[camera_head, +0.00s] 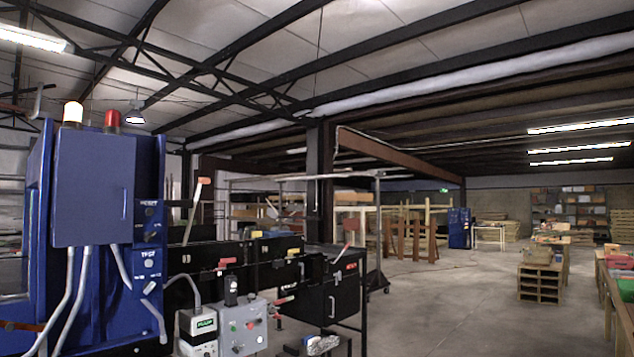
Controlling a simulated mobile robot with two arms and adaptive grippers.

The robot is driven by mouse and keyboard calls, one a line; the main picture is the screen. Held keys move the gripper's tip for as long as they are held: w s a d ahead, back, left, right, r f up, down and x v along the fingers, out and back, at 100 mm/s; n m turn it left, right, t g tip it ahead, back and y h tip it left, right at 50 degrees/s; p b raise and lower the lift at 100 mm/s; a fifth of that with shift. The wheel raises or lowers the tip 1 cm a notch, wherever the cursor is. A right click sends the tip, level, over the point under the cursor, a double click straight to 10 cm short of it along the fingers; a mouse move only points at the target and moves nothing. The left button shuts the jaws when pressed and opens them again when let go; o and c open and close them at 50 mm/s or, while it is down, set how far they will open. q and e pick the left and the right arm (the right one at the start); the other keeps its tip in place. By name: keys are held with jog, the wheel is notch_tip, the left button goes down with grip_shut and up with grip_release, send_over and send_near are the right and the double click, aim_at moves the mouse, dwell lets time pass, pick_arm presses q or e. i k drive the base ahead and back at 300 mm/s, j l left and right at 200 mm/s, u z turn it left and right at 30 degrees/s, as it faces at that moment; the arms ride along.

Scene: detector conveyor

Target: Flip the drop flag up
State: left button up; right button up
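A dark conveyor machine stands at the lower left with a blue cabinet (95,200) at its near end. A lever with an orange grip (204,181) stands up, slightly tilted, behind the cabinet's right side. Smaller red handles (227,262) show along the dark rail. I cannot tell which of these is the drop flag. I see neither of my grippers in this view.
A grey control box (240,325) with buttons and a small white box (198,330) stand in front of the conveyor. A white and a red lamp (112,118) top the cabinet. Open concrete floor (440,310) lies right, before wooden pallets (541,282) and a bench.

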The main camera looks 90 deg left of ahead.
aim_at(201, 180)
jog(key=u, duration=3.45)
